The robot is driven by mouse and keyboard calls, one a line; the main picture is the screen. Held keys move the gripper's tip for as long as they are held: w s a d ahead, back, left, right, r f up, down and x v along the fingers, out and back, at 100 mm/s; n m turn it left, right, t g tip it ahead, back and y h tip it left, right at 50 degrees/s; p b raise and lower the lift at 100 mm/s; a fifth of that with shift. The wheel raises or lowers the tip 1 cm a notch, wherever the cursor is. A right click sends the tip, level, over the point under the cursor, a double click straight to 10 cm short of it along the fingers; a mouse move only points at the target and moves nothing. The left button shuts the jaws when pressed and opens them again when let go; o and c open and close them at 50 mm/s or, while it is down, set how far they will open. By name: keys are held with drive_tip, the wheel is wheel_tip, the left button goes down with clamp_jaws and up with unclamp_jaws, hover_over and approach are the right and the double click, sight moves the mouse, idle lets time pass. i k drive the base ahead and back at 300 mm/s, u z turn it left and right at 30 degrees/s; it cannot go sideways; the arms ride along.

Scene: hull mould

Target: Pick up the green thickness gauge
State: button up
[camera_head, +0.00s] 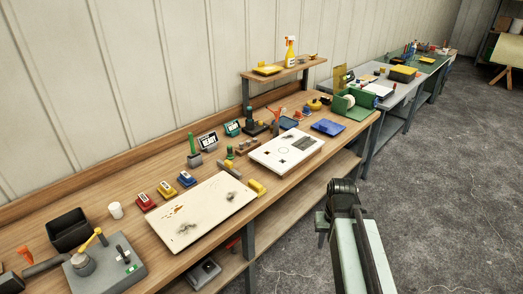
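I cannot tell for sure which thing is the green thickness gauge. A teal-green device with a pale display (232,128) stands tilted at the back of the near wooden bench. A green upright piece on a grey block (194,158) stands left of it, and a small green item (229,152) is in front of it. Three small devices with pale faces lie in a row: red (146,202), yellow (166,190) and blue (187,179). My arm shows at the lower right, over the floor and apart from the bench. My gripper's fingertips do not show.
Two white panels (188,226) lie along the bench front, the farther one (288,148) with dark markings. A black bin (68,229) and a grey box with a lever (112,268) fill the near end. A raised shelf (285,72) stands behind. The floor (430,190) right is clear.

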sight(230, 156)
drive_tip(key=z, duration=0.7)
drive_tip(key=i, duration=3.25)
drive_tip(key=u, duration=4.8)
drive_tip(key=i, duration=1)
drive_tip(key=z, duration=0.1)
